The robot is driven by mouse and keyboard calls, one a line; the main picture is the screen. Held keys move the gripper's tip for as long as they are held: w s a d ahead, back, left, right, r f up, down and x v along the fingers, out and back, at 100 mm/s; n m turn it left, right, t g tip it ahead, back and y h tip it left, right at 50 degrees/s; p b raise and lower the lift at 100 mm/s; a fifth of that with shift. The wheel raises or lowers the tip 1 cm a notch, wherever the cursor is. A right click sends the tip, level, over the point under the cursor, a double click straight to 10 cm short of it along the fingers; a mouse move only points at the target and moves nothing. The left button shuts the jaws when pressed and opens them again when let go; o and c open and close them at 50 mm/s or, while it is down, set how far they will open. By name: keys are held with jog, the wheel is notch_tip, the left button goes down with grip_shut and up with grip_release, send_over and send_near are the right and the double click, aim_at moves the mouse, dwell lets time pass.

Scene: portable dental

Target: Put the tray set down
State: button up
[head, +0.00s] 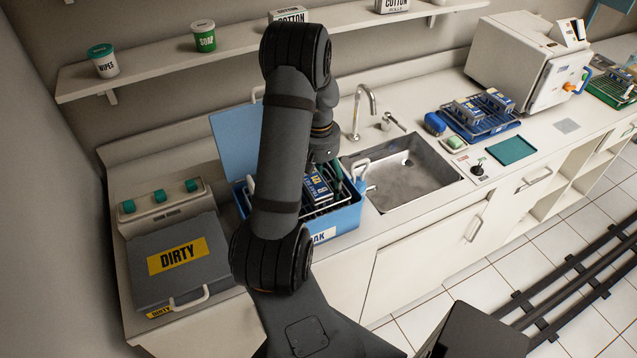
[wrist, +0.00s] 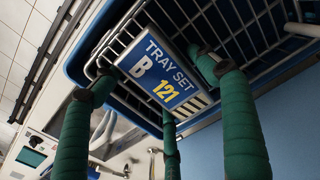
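The tray set is a wire basket with a blue label block marked "TRAY SET B 121" (wrist: 165,75). In the head view its label block (head: 317,187) shows inside the open blue soak box (head: 343,222), left of the sink. My gripper (head: 340,172) reaches down into the box area from above. In the wrist view its green padded fingers (wrist: 160,85) surround the label block on several sides, with the tips close to its edges. I cannot tell whether they press on it. My arm hides part of the box and basket; whether the basket rests on the bottom is hidden.
A metal sink (head: 405,172) with a tap (head: 363,105) is right of the box. The box's raised lid (head: 232,140) stands behind. A grey DIRTY case (head: 180,285) is at left. Another tray set (head: 482,115) and a white machine (head: 520,62) stand farther right. A shelf (head: 165,70) runs above.

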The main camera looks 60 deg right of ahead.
aim_at(319, 181)
jog(key=shift+o, duration=0.4)
jog(key=shift+r+p, duration=0.3)
jog(key=shift+d+r+b, duration=0.1)
jog(key=shift+r+b, duration=0.2)
jog(key=shift+r, duration=0.1)
notch_tip(319, 181, up, 11)
jog(key=b, duration=0.1)
